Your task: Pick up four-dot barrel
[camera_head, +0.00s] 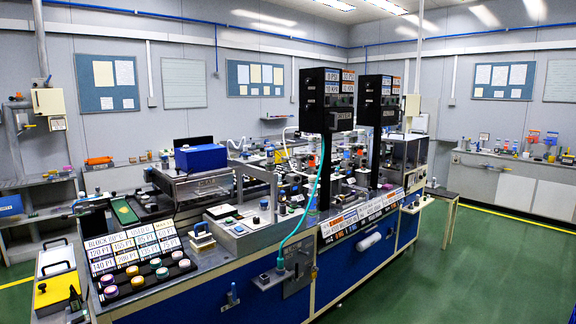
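I cannot make out a four-dot barrel; any dots are too small to see from here. Several short round pieces with coloured tops stand in two rows on a black rack at the lower left. My gripper is not in view.
A long blue bench (215,300) with machines fills the middle. A label board (128,254) stands behind the rack. Side benches line the walls. The green floor (430,275) at the right is clear; a stool (441,194) stands there.

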